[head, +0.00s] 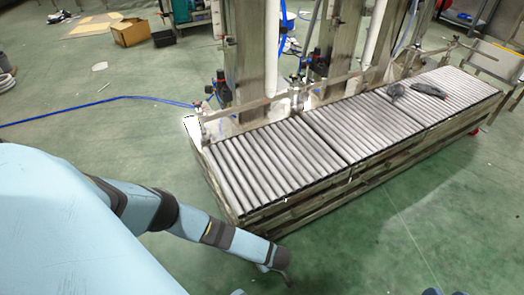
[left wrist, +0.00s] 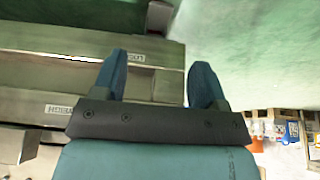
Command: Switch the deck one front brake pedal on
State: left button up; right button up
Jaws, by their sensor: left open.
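A roller conveyor stands in the head view, its near deck's rollers (head: 262,163) lying level. I cannot make out a brake pedal for certain; a tiny pale mark (head: 286,200) shows on the deck's front edge. My left arm reaches in from the left, and its dark end (head: 283,277) is low, in front of the conveyor's near corner. In the left wrist view my left gripper (left wrist: 160,78) is open, its two blue fingers apart with nothing held between them. Grey metal beams (left wrist: 60,75) with small labels lie beyond the left finger.
Dark items (head: 428,90) lie on the far deck. Posts and pipes (head: 256,60) rise behind the conveyor. A blue hose (head: 110,98) crosses the floor, and a cardboard box (head: 130,32) stands at the back left. The green floor in front is mostly clear.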

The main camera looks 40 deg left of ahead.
pick_arm(q)
jog(key=shift+b+x, duration=3.15)
jog(key=shift+x, duration=2.95)
jog(key=shift+s+d, duration=0.1)
pick_arm(e)
jog(key=w+d+n+t, duration=0.1)
jog(key=n, duration=0.1)
jog(key=w+d+n+y, duration=0.1)
jog(key=w+n, duration=0.1)
jog(key=shift+t, duration=0.4)
